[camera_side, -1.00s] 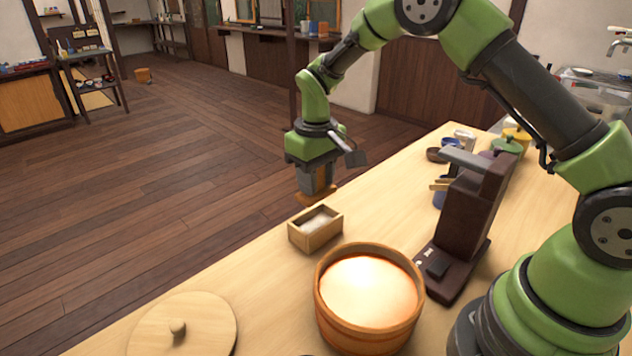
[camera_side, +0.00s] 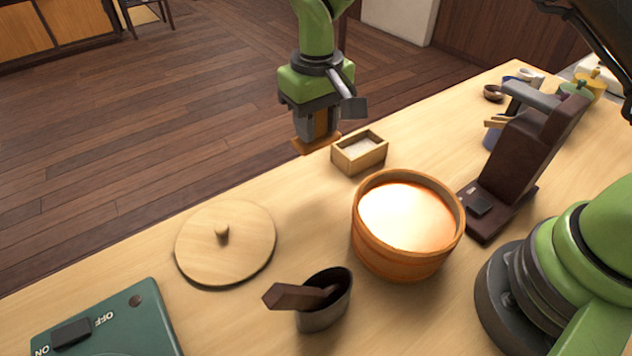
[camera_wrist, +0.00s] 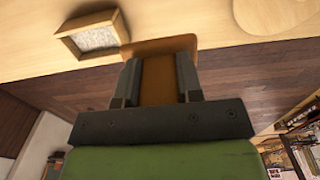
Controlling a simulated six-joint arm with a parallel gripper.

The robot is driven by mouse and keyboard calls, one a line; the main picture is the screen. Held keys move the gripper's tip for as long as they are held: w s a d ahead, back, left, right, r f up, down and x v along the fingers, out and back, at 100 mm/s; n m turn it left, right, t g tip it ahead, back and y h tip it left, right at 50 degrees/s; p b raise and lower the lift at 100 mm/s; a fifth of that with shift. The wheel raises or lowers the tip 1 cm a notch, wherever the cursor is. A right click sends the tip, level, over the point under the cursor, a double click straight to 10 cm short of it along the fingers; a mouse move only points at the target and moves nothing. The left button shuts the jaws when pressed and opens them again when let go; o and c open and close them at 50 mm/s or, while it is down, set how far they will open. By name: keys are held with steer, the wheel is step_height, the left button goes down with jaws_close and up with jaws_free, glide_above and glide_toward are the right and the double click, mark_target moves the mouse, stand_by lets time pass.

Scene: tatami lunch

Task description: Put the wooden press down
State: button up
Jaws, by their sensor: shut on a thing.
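My gripper (camera_side: 316,126) is shut on the wooden press (camera_side: 311,146), an orange-brown block with a flat, wider plate at its lower end. In the wrist view the press (camera_wrist: 158,78) sits between the two dark fingers of my gripper (camera_wrist: 157,86). Its plate lines up with the counter's edge in that view. In the side view the press appears just left of a small wooden box (camera_side: 345,164) with white contents, at the counter's far edge. The box also shows in the wrist view (camera_wrist: 67,44). I cannot tell how high the press is above the counter.
A round wooden lid (camera_side: 225,260) lies on the counter (camera_side: 130,250). A wooden tub (camera_side: 395,262) holds pale, glowing contents. A dark cup (camera_side: 322,316) holds a brown-handled tool. A dark brown stand (camera_side: 520,150) is at right, and a green switch panel (camera_side: 120,315) at lower left. Bare counter lies between lid and box.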

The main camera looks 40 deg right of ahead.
glide_above(310, 191)
step_height(310, 191, down, 5)
steer(key=shift+s, duration=0.1)
steer(key=shift+f, duration=2.5)
steer(key=o, duration=0.9)
steer(key=shift+f, duration=0.15)
